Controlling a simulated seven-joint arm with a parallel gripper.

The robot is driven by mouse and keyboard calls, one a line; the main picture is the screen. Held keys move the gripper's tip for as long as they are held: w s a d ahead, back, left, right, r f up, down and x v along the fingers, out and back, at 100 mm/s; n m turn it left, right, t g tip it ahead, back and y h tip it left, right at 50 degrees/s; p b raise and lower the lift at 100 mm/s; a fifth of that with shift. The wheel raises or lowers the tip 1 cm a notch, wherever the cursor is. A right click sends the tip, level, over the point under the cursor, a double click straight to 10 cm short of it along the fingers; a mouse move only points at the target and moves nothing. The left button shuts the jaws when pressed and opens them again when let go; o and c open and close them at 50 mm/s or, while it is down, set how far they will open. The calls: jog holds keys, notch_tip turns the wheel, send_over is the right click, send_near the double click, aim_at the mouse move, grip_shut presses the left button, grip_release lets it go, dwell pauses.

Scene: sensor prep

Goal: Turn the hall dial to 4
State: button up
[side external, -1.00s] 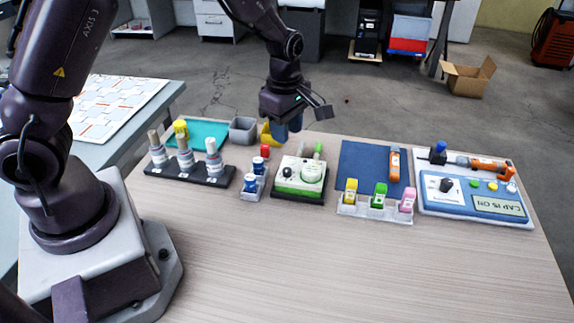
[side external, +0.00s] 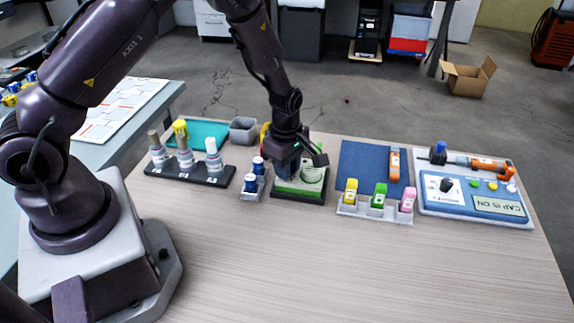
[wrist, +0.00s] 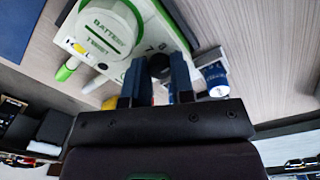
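A green-and-white tester (side external: 300,188) with a large round white cap sits mid-table; the wrist view shows it too (wrist: 110,35). Its black knob (wrist: 158,66) has printed digits beside it, among them a 7. My gripper (side external: 287,172) is down over the tester's left side, hiding the knob in the side view. In the wrist view the blue fingers (wrist: 157,80) stand apart on either side of the knob, with some gap showing. A second black dial (side external: 446,185) is on the blue panel (side external: 455,205) at right. I cannot read a "hall" label on either.
Bottles in a black rack (side external: 190,173) are further left. A rack of coloured pieces (side external: 375,210) and a blue mat (side external: 360,165) lie right. The table front is clear.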

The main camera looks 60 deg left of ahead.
grip_shut()
jog(key=shift+m, duration=0.4)
jog(key=m, duration=0.2)
jog(key=shift+m, duration=0.4)
jog(key=m, duration=0.3)
jog(key=shift+m, duration=0.3)
jog(key=m, duration=1.2)
jog(key=shift+m, duration=0.4)
jog(key=m, duration=0.6)
jog(key=shift+m, duration=0.3)
